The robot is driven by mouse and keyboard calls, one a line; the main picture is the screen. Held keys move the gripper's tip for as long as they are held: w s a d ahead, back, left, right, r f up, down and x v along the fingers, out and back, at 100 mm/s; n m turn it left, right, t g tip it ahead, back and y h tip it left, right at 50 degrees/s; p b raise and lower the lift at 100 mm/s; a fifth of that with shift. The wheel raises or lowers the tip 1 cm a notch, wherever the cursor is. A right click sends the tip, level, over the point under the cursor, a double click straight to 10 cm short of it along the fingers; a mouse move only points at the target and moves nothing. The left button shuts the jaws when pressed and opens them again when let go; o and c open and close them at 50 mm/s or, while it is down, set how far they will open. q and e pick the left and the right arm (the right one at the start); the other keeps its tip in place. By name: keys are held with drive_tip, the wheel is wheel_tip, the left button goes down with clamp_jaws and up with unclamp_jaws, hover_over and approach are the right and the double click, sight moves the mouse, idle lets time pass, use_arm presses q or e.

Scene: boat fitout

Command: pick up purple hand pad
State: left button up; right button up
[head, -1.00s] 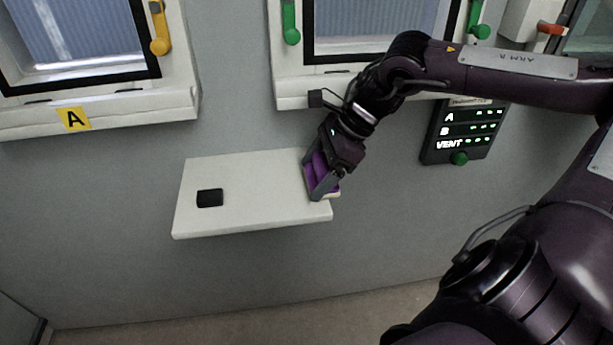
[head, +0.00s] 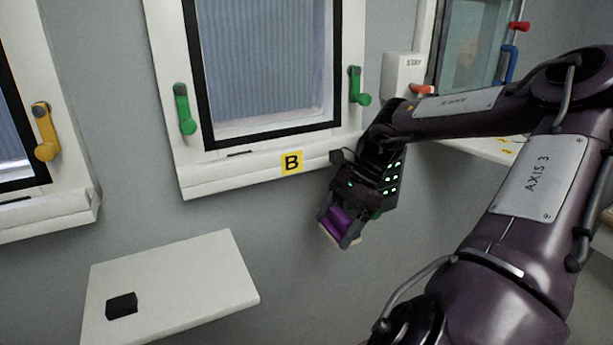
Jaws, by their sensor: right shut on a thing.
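The purple hand pad (head: 340,222) is between the fingers of my right gripper (head: 338,232), with a pale underside showing at its lower edge. My right gripper is shut on it and holds it in the air, below the window marked B and right of the white shelf (head: 170,285). The pad is clear of the shelf. The fingers hide part of the pad. My left gripper is not in view.
A small black block (head: 122,305) lies on the shelf's left part. Window B (head: 265,70) has green handles (head: 184,108) and a yellow label (head: 291,162). A yellow-handled window (head: 44,132) is at left. A white box (head: 403,75) and another ledge (head: 480,148) are at right.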

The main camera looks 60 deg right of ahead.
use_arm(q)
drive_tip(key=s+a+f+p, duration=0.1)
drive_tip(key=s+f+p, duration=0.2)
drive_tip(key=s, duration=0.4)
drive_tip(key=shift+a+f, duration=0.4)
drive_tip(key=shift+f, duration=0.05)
use_arm(e)
drive_tip(key=s+d, duration=0.7)
drive_tip(key=d, duration=0.5)
drive_tip(key=shift+s+d, duration=0.3)
drive_tip(key=shift+s, duration=0.05)
